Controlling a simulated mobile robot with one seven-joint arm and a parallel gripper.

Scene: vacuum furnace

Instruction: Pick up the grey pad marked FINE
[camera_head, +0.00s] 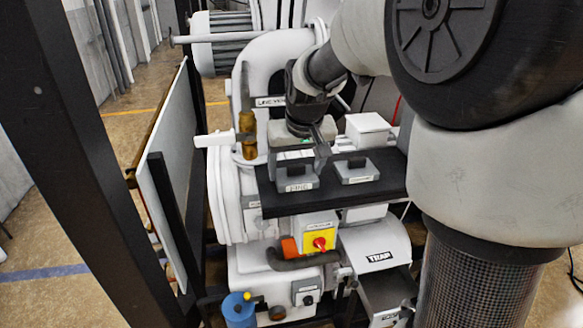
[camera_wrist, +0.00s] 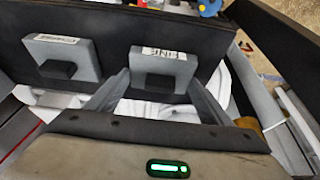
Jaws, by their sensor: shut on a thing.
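The grey pad marked FINE (camera_head: 297,184) is at the left part of a black shelf (camera_head: 332,196), with its label facing the front. It also shows in the wrist view (camera_wrist: 180,67), with a black block on its face. My gripper (camera_wrist: 160,77) has one finger at each side edge of this pad and is shut on it. In the head view my gripper (camera_head: 304,152) comes down from above, behind the label. I cannot tell whether there is a gap between pad and shelf.
A second grey pad (camera_head: 357,172) lies on the shelf to the right, close by; its label is too small to read. A white box (camera_head: 368,130) stands behind it. A brass fitting (camera_head: 248,135) with a white handle is left of my gripper. White pump housings surround the shelf.

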